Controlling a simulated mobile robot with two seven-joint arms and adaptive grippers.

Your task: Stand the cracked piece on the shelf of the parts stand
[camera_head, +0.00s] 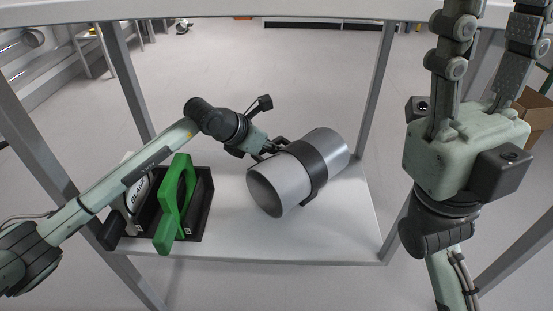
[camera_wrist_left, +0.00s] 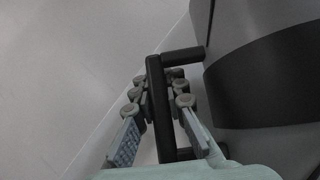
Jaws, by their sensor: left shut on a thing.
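A grey metal tube (camera_head: 266,191) with a black band (camera_head: 309,165) lies on its side over the white shelf (camera_head: 345,228) of the stand. I see no crack on it; whether it touches the shelf is hard to tell. My left gripper (camera_head: 268,149) is at the tube's upper left side. In the left wrist view my left gripper (camera_wrist_left: 158,100) is shut on the black handle (camera_wrist_left: 157,75) of the band, beside the tube (camera_wrist_left: 265,25). My right gripper (camera_head: 488,45) points up at the upper right, fingers apart and empty, tips partly cut off.
A black holder (camera_head: 207,205) stands on the shelf's left, with a green frame-like piece (camera_head: 171,196) and a white labelled piece (camera_head: 136,196) in it. Grey posts (camera_head: 377,90) and a top beam (camera_head: 230,10) frame the stand. A cardboard box (camera_head: 537,108) is at the right.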

